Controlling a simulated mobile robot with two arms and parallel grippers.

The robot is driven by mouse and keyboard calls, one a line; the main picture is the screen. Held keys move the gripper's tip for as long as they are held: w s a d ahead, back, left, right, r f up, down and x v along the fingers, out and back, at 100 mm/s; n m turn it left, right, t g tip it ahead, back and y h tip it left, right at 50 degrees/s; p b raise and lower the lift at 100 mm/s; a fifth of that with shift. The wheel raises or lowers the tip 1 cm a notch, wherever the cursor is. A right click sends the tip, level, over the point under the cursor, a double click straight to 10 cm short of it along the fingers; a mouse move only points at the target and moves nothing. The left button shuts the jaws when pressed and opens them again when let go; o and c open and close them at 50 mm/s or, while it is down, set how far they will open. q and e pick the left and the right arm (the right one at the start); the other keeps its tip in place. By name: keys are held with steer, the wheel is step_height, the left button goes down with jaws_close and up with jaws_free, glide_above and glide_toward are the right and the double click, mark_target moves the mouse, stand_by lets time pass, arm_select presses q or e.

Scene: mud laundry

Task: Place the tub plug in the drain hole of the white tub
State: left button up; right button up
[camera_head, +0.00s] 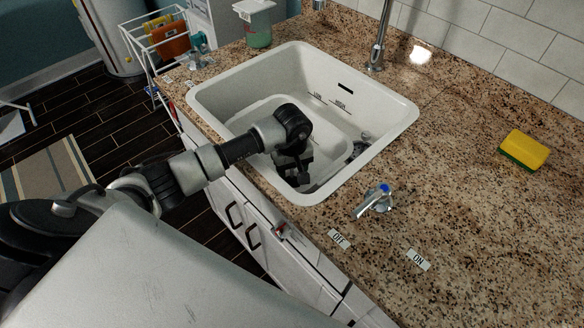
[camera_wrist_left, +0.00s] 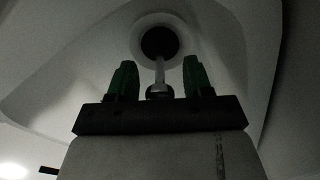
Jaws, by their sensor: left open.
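The white tub (camera_head: 250,85) is set into the counter. My left gripper (camera_head: 297,178) points down inside it, near its front wall. In the left wrist view its two green fingertips (camera_wrist_left: 158,82) are open and apart. Between them shows a thin metal stem with a rounded end (camera_wrist_left: 157,92), perhaps the tub plug; I cannot tell whether the fingers touch it. Beyond the stem is a dark round opening or disc with a pale ring (camera_wrist_left: 158,42), apparently the drain. I cannot tell whether the stem is seated there. My right gripper is out of view.
A small metal and dark fitting (camera_head: 360,148) shows low at the tub's right side. A faucet (camera_head: 377,45) stands behind the tub, and a blue-capped tap handle (camera_head: 374,199) stands in front right. A yellow sponge (camera_head: 524,149) lies on the clear right counter.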

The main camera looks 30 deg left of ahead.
arm_select(q)
steer(key=shift+r, duration=0.15)
step_height(320, 180, up, 11)
steer(key=shift+r+b, duration=0.15)
steer(key=shift+b, duration=0.55)
steer(key=shift+r, duration=0.35)
